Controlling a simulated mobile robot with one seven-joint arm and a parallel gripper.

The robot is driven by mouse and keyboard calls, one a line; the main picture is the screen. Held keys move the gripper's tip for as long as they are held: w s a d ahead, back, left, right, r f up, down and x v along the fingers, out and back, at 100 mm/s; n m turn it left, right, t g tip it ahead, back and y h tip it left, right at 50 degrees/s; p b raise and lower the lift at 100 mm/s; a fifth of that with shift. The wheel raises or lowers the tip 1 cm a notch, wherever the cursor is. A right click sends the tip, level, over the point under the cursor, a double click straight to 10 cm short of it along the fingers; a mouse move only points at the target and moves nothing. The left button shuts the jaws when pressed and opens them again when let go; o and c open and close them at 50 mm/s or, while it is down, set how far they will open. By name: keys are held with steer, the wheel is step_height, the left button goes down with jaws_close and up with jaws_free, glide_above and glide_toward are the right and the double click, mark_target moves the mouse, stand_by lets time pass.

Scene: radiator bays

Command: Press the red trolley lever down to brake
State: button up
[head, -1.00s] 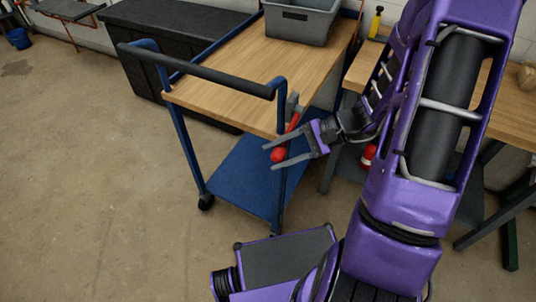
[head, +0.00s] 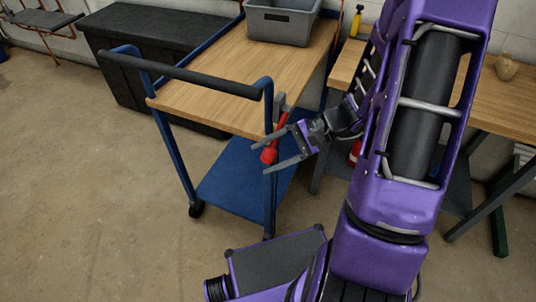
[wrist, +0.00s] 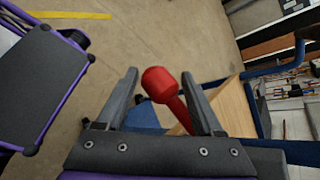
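The red trolley lever (head: 270,152) angles down from a grey bracket at the trolley's near right corner, its round red knob at the lower end. In the wrist view the red knob and shaft (wrist: 160,84) show between my fingers. My gripper (head: 275,152) is open around the lever near the knob, with a gap to each finger visible in the wrist view. The trolley (head: 155,100) has a blue frame, a wooden top, a lower blue shelf and a black push handle.
A grey bin (head: 284,22) stands on the trolley's far end. A wooden workbench (head: 482,97) is to the right, with a small brown pot (head: 507,68) and a yellow bottle (head: 356,20). A black chest (head: 140,42) stands behind. Floor at left is clear.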

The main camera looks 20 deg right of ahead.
steer(key=shift+o, duration=1)
steer(key=shift+w+d+f, duration=0.1)
steer(key=shift+d, duration=0.1)
steer(key=p+v, duration=0.2)
steer(key=v, duration=1.5)
steer(key=shift+p, duration=0.3)
